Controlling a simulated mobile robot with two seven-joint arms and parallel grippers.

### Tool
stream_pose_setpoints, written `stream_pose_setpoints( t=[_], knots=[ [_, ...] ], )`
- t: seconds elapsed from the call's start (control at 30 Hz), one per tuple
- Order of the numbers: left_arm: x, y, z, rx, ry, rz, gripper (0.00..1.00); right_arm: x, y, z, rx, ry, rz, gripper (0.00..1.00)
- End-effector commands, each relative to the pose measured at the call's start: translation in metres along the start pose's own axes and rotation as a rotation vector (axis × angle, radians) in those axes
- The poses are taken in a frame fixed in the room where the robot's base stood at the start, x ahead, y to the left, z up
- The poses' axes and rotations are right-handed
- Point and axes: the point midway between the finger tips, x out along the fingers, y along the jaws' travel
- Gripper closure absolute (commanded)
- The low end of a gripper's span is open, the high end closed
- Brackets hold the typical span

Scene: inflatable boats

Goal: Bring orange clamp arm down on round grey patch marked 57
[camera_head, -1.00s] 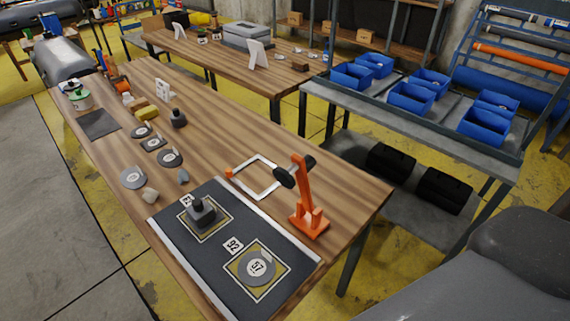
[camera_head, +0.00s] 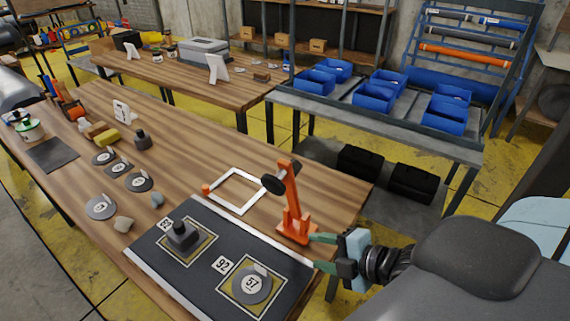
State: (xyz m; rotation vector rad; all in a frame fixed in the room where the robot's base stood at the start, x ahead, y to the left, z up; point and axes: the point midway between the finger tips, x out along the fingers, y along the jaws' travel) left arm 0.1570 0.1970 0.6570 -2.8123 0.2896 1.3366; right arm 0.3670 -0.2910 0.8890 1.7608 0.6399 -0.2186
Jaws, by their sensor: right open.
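The orange clamp (camera_head: 291,208) stands on the wooden table at the right end of the dark mat, its arm raised nearly upright with a black round pad near the top. The round grey patch marked 57 (camera_head: 251,285) lies flat in a yellow-and-white square on the mat, beside the label 92. The clamp's pad is up and apart from the patch. My right gripper (camera_head: 321,252) is open, with green fingers pointing left, near the clamp's base and right of the patch. I cannot tell whether it touches the clamp. My left gripper is not in view.
A dark weight (camera_head: 182,236) stands on another marked square of the mat (camera_head: 205,262). A white square frame (camera_head: 237,190) lies behind the mat. Several grey discs, such as one marked disc (camera_head: 101,207), lie to the left. Blue bins (camera_head: 375,97) stand on a grey bench behind.

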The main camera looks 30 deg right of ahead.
Motion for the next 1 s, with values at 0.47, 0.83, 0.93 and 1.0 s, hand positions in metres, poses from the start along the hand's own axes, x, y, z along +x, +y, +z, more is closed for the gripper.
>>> stream_pose_setpoints(
  t=[0.47, 0.83, 0.93, 1.0],
  knots=[
    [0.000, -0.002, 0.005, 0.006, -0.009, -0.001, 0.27, -0.021, 0.157, -0.005, -0.584, 0.062, 0.477, 0.52],
    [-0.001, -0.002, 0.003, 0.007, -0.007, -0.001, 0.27, -0.018, 0.165, -0.005, -0.597, 0.057, 0.493, 0.52],
    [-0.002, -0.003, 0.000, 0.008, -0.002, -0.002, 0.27, -0.011, 0.168, -0.007, -0.595, 0.056, 0.494, 0.52],
    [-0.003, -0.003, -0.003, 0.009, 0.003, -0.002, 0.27, -0.005, 0.172, -0.009, -0.596, 0.057, 0.496, 0.52]
  ],
)
